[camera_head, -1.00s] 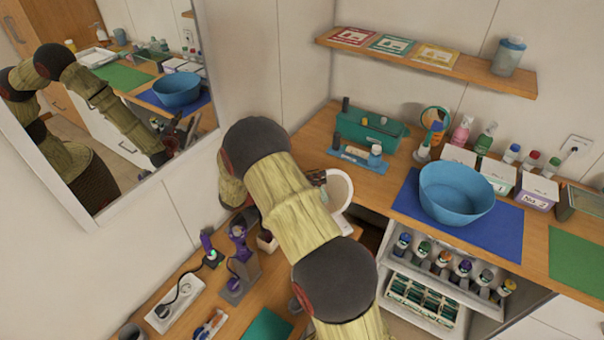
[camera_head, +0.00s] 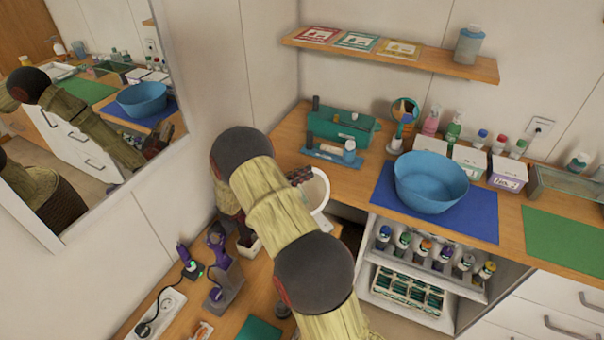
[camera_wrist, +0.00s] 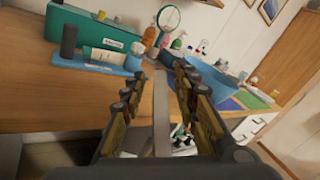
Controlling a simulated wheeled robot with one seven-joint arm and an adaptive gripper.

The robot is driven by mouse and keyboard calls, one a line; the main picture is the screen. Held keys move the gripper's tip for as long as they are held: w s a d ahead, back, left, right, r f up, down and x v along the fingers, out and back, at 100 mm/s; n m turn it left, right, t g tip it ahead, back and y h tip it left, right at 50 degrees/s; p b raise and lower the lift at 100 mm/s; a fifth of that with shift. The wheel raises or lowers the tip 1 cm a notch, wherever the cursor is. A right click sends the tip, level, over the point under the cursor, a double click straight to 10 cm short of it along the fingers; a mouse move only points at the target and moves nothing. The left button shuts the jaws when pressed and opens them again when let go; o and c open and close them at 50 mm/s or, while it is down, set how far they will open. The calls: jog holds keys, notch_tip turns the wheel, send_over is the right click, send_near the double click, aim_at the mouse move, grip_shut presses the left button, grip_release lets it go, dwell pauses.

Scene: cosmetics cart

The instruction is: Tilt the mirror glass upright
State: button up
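A small round mirror with a green rim (camera_head: 404,109) stands on the counter behind the blue bowl; it also shows at the top of the wrist view (camera_wrist: 168,17). A larger white round-rimmed thing (camera_head: 318,188) is beside my gripper (camera_head: 300,176) in the head view; I cannot tell whether it is the task's mirror. In the wrist view my gripper (camera_wrist: 160,76) has its fingers apart. A pale upright strip (camera_wrist: 161,115) shows between them; I cannot tell what it is or whether they touch it. My arm hides part of this area.
A green box (camera_head: 342,127) and a blue tray (camera_head: 330,152) are at the counter's left. A blue bowl (camera_head: 430,183) stands on a blue mat (camera_head: 466,222). An open compartment with bottles (camera_head: 420,265) is below. A wall mirror (camera_head: 158,60) hangs at left.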

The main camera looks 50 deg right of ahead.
jog(key=shift+d, duration=0.2)
jog(key=shift+c, duration=0.7)
grip_shut()
